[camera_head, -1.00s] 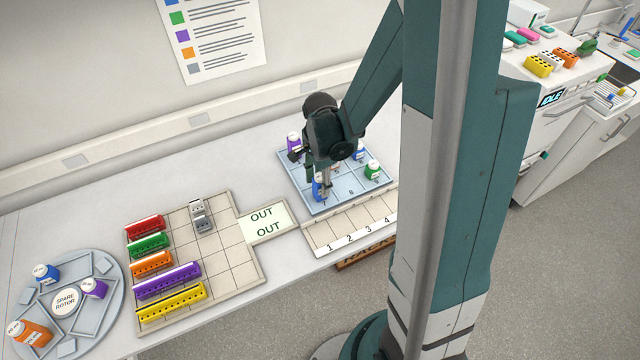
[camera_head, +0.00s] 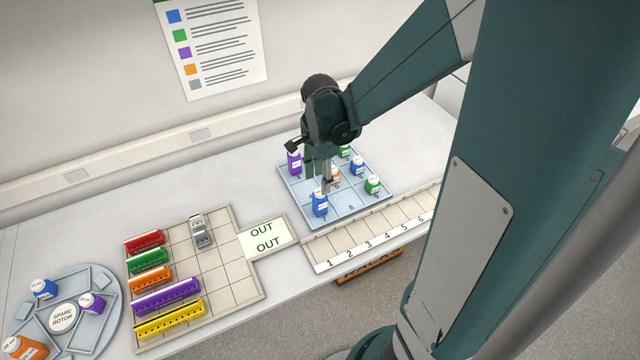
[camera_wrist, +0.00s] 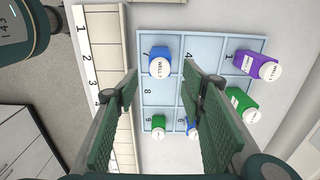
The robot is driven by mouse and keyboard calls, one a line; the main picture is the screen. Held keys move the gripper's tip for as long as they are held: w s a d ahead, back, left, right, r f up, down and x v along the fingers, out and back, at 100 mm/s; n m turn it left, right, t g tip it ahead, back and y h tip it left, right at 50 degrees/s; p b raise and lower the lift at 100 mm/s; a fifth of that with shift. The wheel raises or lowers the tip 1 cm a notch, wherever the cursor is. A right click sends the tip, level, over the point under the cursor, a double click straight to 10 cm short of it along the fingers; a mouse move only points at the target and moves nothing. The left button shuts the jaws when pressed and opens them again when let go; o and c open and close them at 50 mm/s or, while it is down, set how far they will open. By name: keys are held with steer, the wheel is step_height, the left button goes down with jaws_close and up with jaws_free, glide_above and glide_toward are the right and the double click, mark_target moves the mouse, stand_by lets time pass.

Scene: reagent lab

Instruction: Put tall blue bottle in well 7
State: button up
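The tall blue bottle (camera_head: 319,205) stands in the front-left cell of the light-blue numbered tray (camera_head: 340,221). In the wrist view its white cap (camera_wrist: 161,66) shows beside the printed 7, so it is in well 7. It looks upright. My gripper (camera_head: 325,188) is above and slightly behind the bottle. The wrist view shows my gripper (camera_wrist: 160,88) open, its two fingers apart with nothing between them; the bottle lies beyond the fingertips, apart from them.
The tray also holds a purple bottle (camera_head: 294,163), a green bottle (camera_head: 373,185), another blue bottle (camera_head: 357,166) and an orange one (camera_head: 334,173) near my gripper. Well 8 is empty. A numbered rack strip (camera_head: 370,243) runs along the tray's front.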

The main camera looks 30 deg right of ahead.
steer(key=shift+r, duration=0.7)
stand_by(0.3)
steer(key=shift+s+a+r+n, duration=0.15)
steer(key=shift+r+n, duration=0.05)
steer(key=shift+r, duration=0.15)
steer(key=shift+s+a+r+n, duration=0.1)
steer(key=shift+a+r+n, duration=0.1)
steer(key=shift+r, duration=0.15)
steer(key=s+a+r+n+t, duration=0.3)
steer(key=s+a+r+n, duration=0.1)
steer(key=s+r+n, duration=0.2)
steer(key=s+a+r+n+t, duration=0.3)
steer(key=s+r+n+t, duration=0.1)
steer(key=s+r+n, duration=0.3)
steer(key=shift+a+r+n, duration=0.4)
steer(key=shift+r+n, duration=0.85)
steer(key=shift+n, duration=0.85)
steer(key=shift+s, duration=0.1)
